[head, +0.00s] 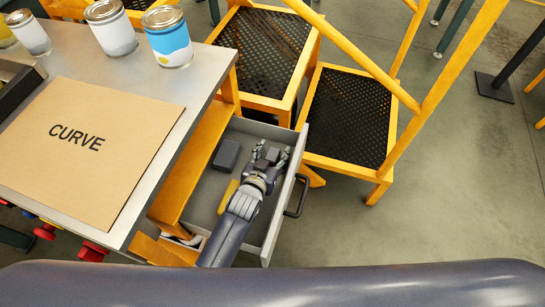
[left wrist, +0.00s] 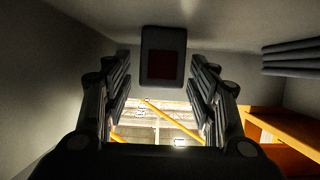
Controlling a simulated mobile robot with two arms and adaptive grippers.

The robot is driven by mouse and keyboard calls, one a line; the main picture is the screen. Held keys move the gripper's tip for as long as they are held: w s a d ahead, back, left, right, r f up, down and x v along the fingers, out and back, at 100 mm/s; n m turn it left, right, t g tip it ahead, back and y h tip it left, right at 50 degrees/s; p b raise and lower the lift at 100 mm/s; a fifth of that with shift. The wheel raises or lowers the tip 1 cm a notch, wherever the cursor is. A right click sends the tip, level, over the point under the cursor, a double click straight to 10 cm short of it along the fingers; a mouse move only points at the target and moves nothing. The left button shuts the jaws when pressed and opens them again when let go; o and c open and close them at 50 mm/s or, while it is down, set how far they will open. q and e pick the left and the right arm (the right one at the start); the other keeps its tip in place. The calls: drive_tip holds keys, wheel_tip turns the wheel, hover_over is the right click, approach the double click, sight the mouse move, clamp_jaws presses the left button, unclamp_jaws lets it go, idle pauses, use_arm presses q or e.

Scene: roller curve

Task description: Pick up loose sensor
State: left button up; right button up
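The loose sensor (left wrist: 163,55) is a small dark block with a dark red face. In the left wrist view it lies ahead between the fingertips, with a gap visible on both sides. In the head view it shows as a dark shape (head: 271,155) at the end of my left gripper (head: 270,157), partly hidden by it. My left gripper is open and reaches down into the open grey drawer (head: 299,166); its fingers also show in the left wrist view (left wrist: 163,88). My right gripper is in neither view.
A dark box (head: 228,155) and a yellow item (head: 227,196) lie in the drawer, left of my gripper. The metal table (head: 203,62) holds a cardboard sheet marked CURVE (head: 85,148) and several cans. Yellow steps (head: 350,118) stand just behind the drawer.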

use_arm(q)
drive_tip(key=c, duration=1.1)
drive_tip(key=shift+o, duration=0.2)
